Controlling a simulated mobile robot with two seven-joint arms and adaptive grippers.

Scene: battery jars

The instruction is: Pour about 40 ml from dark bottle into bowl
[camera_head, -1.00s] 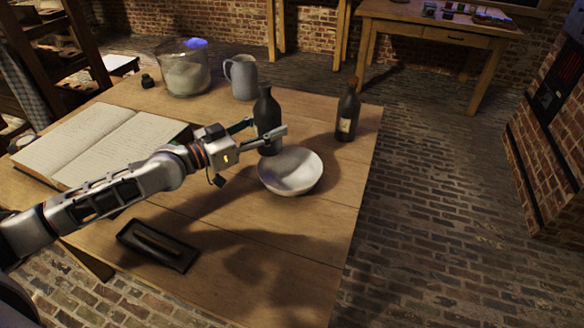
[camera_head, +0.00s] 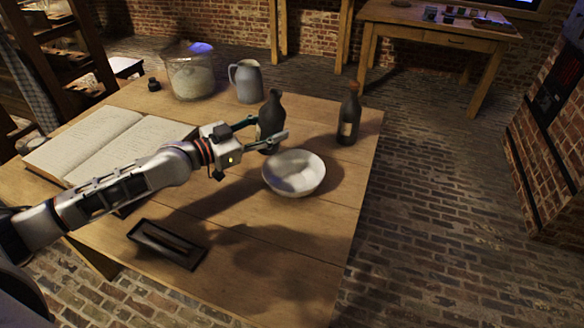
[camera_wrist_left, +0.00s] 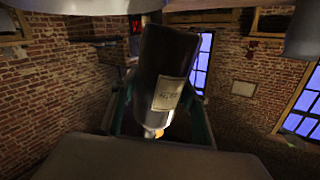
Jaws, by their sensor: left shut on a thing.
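The dark bottle (camera_head: 270,112) is in my left gripper (camera_head: 266,138), which is shut on it around its lower body. The bottle is roughly upright, leaning slightly right in the head view, just behind the white bowl. In the left wrist view the bottle (camera_wrist_left: 165,70) fills the middle between the fingers, with a pale label on its side. The bowl (camera_head: 294,172) stands on the table, in front and to the right of the bottle. Its inside looks pale and partly shadowed; I cannot tell whether it holds liquid. My right gripper is not in view.
A second dark bottle with a cork and label (camera_head: 349,115) stands right of the bowl. A grey jug (camera_head: 247,82) and a glass jar (camera_head: 190,78) stand behind. An open book (camera_head: 95,145) lies left, a black tray (camera_head: 140,240) in front. The table's front right is clear.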

